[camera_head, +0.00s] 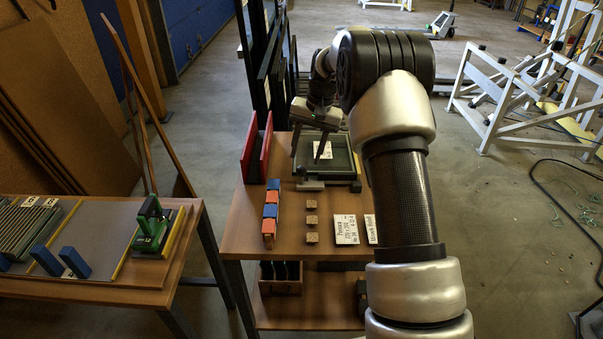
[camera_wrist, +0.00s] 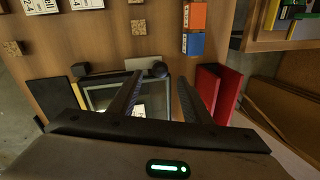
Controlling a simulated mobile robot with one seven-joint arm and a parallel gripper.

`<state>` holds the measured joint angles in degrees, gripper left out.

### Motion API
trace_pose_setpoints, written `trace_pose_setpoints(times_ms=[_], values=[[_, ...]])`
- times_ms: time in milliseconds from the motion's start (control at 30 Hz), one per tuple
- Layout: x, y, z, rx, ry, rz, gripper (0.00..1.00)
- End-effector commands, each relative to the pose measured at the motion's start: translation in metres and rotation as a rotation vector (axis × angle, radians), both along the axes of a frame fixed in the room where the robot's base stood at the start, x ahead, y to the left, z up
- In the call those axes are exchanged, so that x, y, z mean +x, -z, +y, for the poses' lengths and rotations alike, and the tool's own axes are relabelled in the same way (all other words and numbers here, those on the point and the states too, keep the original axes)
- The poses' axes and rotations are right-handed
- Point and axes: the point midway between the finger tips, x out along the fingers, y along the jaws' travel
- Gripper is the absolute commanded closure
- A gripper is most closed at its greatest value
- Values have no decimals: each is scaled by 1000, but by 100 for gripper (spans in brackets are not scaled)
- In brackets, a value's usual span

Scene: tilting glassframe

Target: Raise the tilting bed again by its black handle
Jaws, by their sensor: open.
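The tilting bed (camera_head: 341,178) is a dark frame with a greyish-green inside, lying low and looking roughly flat at the far end of the small wooden table. A white label (camera_head: 323,150) shows in it. In the wrist view the bed (camera_wrist: 100,98) is partly hidden by my gripper. A small black rounded part (camera_wrist: 160,69), possibly the handle, shows at its near edge beside a grey block (camera_wrist: 138,63). My gripper (camera_head: 307,157) is over the bed's left part, fingers pointing down, open and empty. In the wrist view its fingertips (camera_wrist: 159,80) are apart; contact cannot be told.
Red plates (camera_head: 257,148) stand upright left of the bed. Orange and blue blocks (camera_head: 270,212), several small wooden cubes (camera_head: 312,220) and white label cards (camera_head: 346,229) lie on the table (camera_head: 240,235). A dark rack (camera_head: 262,55) rises behind. Another bench (camera_head: 100,285) is at left.

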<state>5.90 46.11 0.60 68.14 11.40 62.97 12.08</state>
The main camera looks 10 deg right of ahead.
Motion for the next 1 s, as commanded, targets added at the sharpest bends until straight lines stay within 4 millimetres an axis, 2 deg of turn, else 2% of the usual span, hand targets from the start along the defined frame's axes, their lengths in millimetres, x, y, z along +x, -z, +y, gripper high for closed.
trace_pose_setpoints(times_ms=[33,100,333,500,767,800,867,1000], values=[[0,14,3,0,-1,3,56],[2,28,5,1,0,2,56],[4,62,12,0,-1,1,56],[5,72,14,0,-1,0,56],[6,73,14,0,-1,-1,56],[6,73,14,0,-1,-1,57],[6,73,14,0,-1,-1,68],[6,73,14,0,-1,-1,91]])
